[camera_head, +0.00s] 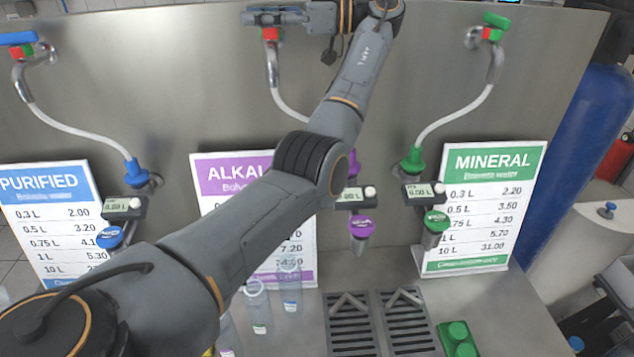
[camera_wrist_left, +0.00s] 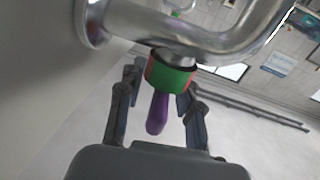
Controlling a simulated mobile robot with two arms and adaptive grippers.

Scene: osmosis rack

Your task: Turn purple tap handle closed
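My left gripper (camera_head: 262,16) is at the top of the middle tap in the head view, just above its red and green collar (camera_head: 271,35). In the left wrist view the purple tap handle (camera_wrist_left: 158,113) sticks out from the collar (camera_wrist_left: 168,76) under a chrome pipe. It lies between the two spread fingers of the left gripper (camera_wrist_left: 158,90), with gaps visible on both sides. In the head view the gripper hides the handle. My right gripper is not in view.
A blue-handled tap (camera_head: 18,39) stands at the left and a green-handled tap (camera_head: 496,22) at the right. Price signs, such as the mineral one (camera_head: 492,205), lean on the steel panel (camera_head: 180,80). Clear bottles (camera_head: 258,305) and drain grates (camera_head: 350,325) are below.

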